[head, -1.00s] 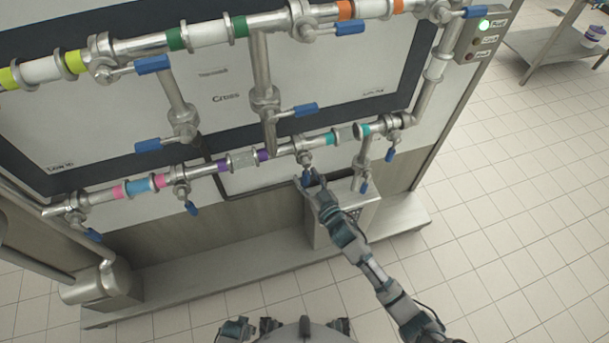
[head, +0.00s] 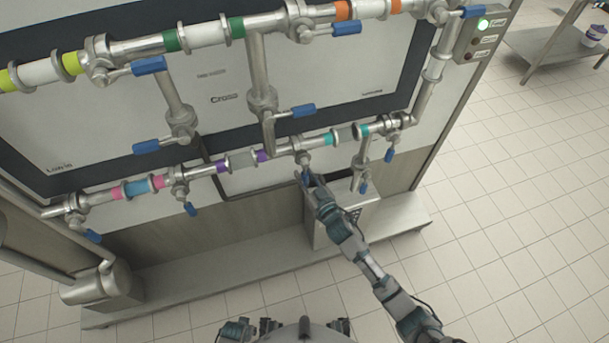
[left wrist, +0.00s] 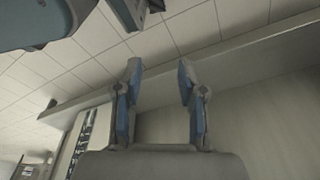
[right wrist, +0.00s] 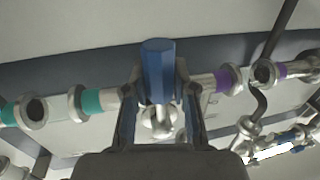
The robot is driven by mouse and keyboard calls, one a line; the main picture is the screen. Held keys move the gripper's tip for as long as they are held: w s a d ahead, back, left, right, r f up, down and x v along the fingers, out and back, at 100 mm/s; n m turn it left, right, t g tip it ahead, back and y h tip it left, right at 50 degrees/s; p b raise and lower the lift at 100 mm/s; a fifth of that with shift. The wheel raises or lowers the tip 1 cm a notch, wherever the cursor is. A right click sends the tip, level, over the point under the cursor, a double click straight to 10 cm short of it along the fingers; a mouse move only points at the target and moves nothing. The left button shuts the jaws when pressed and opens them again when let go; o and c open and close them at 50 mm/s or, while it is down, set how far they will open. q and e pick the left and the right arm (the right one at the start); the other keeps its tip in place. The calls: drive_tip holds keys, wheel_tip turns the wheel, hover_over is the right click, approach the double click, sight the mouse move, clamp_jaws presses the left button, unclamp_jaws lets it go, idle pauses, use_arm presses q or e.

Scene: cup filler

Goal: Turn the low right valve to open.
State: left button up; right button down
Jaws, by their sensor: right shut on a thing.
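The low pipe valve (head: 303,157) between the purple and teal bands has a blue handle (head: 306,173) that hangs downward. My right gripper (head: 310,182) comes up from below and is shut on this handle. In the right wrist view the handle (right wrist: 158,70) stands between the two fingers, with the metal valve stem (right wrist: 158,122) behind it. The fingers partly hide the handle in the head view. My left gripper (left wrist: 158,95) is open and empty in the left wrist view, away from the pipes.
Another low valve handle (head: 190,209) hangs to the left, and a blue handle (head: 363,187) hangs close to the right. A blue handle (head: 303,110) lies sideways above. A metal box (head: 325,232) stands below my right gripper.

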use_arm(q)
drive_tip(key=s+a+f+p, duration=0.1)
drive_tip(key=s+f+p, duration=0.1)
drive_tip(key=s, duration=0.3)
drive_tip(key=s+a+f+g+p, duration=0.1)
drive_tip(key=s+f+p, duration=0.15)
drive_tip(key=s, duration=0.25)
drive_tip(key=s+a+f+p, duration=0.1)
drive_tip(key=s+f+p, duration=0.15)
drive_tip(key=s, duration=0.35)
wheel_tip(320, 180, up, 10)
drive_tip(key=w+p, duration=0.1)
drive_tip(key=p, duration=0.9)
drive_tip(key=shift+w+r, duration=0.15)
drive_tip(key=shift+r, duration=0.05)
use_arm(e)
drive_tip(key=w+d+r+n+g+h, duration=0.1)
drive_tip(key=d+r+n+h, duration=0.3)
drive_tip(key=n, duration=1.1)
drive_tip(key=shift+w+d+r+n, duration=0.3)
drive_tip(key=shift+w+d+r, duration=0.15)
drive_tip(key=shift+d+r, duration=0.85)
drive_tip(key=c, duration=0.9)
unclamp_jaws()
drive_tip(key=shift+a, duration=0.1)
drive_tip(key=v, duration=1.2)
